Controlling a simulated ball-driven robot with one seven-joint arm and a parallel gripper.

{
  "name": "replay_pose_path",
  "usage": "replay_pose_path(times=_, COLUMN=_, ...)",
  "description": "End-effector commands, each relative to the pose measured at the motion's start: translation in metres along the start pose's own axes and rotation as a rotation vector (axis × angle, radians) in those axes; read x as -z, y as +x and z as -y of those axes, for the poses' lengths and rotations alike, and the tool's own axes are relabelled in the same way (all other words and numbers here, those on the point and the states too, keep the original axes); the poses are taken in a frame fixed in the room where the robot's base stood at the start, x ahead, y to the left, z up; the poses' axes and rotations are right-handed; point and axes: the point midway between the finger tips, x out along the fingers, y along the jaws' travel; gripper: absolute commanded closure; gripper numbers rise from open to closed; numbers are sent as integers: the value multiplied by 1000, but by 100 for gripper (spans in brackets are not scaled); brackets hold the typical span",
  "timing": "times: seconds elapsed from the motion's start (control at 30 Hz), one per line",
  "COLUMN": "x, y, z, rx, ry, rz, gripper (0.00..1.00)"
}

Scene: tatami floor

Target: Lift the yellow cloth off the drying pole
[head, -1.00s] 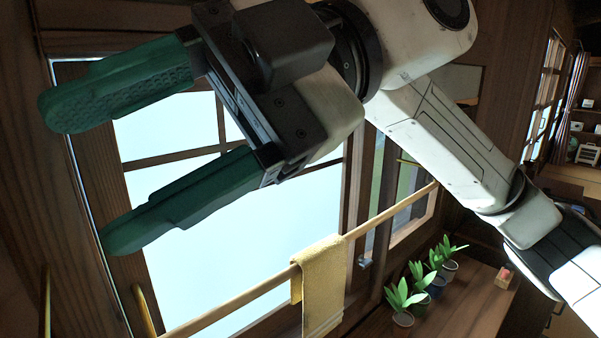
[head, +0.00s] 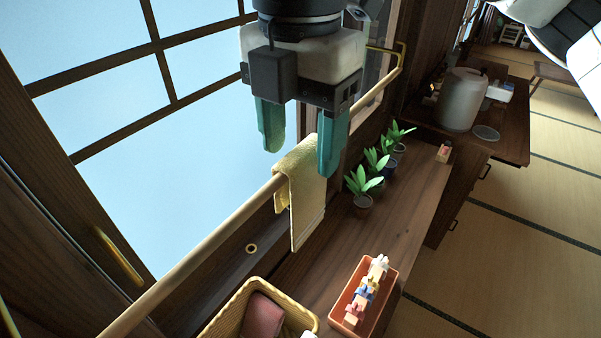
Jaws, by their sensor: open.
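The yellow cloth (head: 305,208) hangs folded over the wooden drying pole (head: 205,244) in front of the window. My gripper (head: 300,160) points down from above at the cloth. Its two green fingers are apart, one to the left of the cloth's top and one at its right. The right finger overlaps the cloth's upper right edge in the picture. I cannot tell whether either finger touches the cloth.
A shelf below holds potted plants (head: 362,190), an orange tray (head: 385,300) of clothespins and a wicker basket (head: 236,304). A whitish canister (head: 462,98) stands farther back.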

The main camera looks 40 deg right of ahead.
Motion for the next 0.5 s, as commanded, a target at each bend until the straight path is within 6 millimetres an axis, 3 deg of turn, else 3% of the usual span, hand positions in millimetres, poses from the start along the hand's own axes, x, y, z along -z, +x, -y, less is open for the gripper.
replay_pose_path(times=0.17, x=-1, y=8, z=0, rx=1, ry=-2, rz=-3, gripper=38)
replay_pose_path(times=0.5, x=-6, y=49, z=-3, rx=0, ry=-2, rz=-3, gripper=38)
